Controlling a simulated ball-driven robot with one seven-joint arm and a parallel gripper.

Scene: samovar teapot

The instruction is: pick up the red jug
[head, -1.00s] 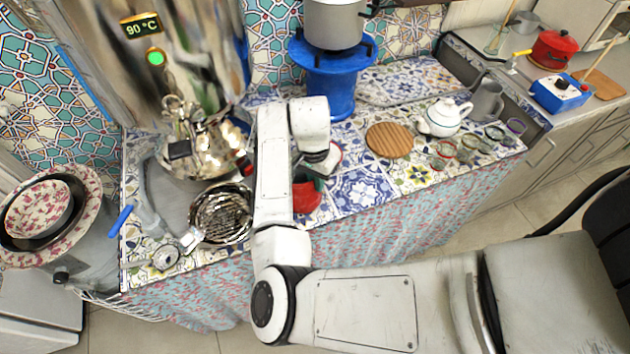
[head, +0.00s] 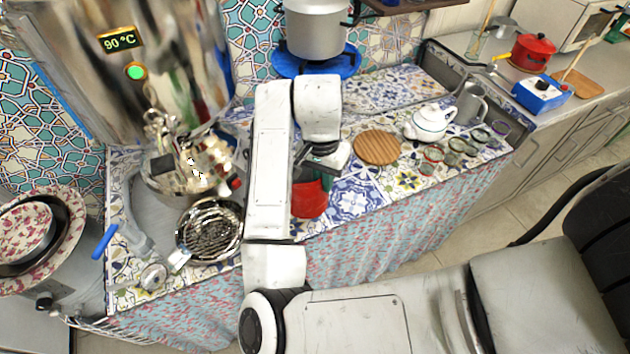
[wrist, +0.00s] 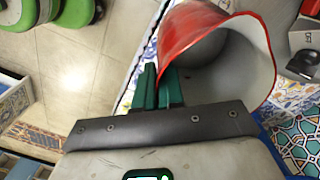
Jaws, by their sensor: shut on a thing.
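The red jug (head: 309,199) is near the front edge of the tiled counter in the head view, just right of my arm. Its upper part is partly hidden by my wrist. The wrist view shows its red rim and pale grey inside (wrist: 236,62), with the mouth tilted in the picture. My gripper (wrist: 160,88) has green fingers close together at the jug's wall, shut on it. In the head view my gripper (head: 328,178) is mostly hidden behind my wrist. Whether the jug's base touches the counter cannot be told.
A round wooden board (head: 377,148), white teapot (head: 429,123), small glasses and grey pitcher (head: 470,103) stand to the right. The metal samovar (head: 125,80) and a strainer bowl (head: 209,230) are left of my arm. A pot (head: 316,30) on a blue stand is behind.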

